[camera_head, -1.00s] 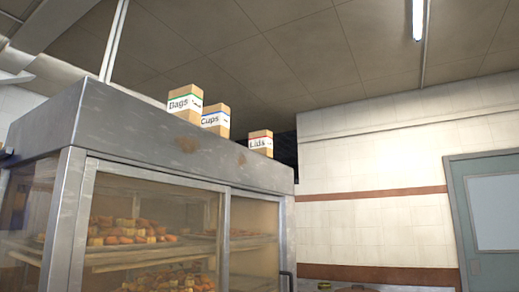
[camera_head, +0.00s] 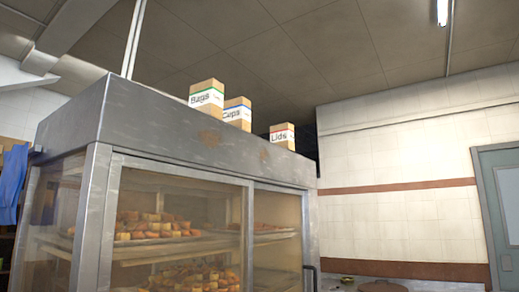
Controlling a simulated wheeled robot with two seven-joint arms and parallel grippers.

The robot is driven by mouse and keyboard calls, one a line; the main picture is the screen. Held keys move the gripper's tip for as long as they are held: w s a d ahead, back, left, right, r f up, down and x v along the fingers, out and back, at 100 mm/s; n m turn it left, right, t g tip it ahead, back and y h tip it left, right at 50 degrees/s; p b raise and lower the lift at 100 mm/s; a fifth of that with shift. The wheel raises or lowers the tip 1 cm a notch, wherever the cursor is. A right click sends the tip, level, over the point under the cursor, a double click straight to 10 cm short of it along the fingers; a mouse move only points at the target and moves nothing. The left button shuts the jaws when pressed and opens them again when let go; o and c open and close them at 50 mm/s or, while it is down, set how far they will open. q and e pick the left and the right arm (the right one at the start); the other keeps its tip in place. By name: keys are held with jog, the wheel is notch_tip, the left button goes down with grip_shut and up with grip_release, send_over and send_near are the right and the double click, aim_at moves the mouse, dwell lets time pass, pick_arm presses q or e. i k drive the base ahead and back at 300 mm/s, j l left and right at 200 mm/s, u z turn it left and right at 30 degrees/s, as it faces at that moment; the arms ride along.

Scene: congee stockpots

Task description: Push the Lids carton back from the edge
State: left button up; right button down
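The Lids carton (camera_head: 282,136) is a small tan box with a white label and a red stripe. It stands upright on top of a metal food cabinet (camera_head: 170,118), the rightmost of three cartons, close to the top's front edge. The Cups carton (camera_head: 237,114) with a blue stripe and the Bags carton (camera_head: 207,95) with a green stripe stand to its left. The bottoms of the cartons are partly hidden by the cabinet's edge, so I cannot tell their exact distance from it. Neither of my grippers is in view.
The cabinet has glass doors (camera_head: 175,215) with trays of food inside and a dark handle (camera_head: 311,272) at its right. A tiled wall (camera_head: 400,150) and a grey-green door (camera_head: 500,200) stand at the right. Blue cloth (camera_head: 12,185) hangs at far left.

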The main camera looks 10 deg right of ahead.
aim_at(281, 135)
jog(key=i+l+u, duration=0.4)
jog(key=l+u, duration=0.2)
jog(key=i+l+u, duration=0.15)
jog(key=l+u, duration=0.2)
jog(key=l, duration=0.1)
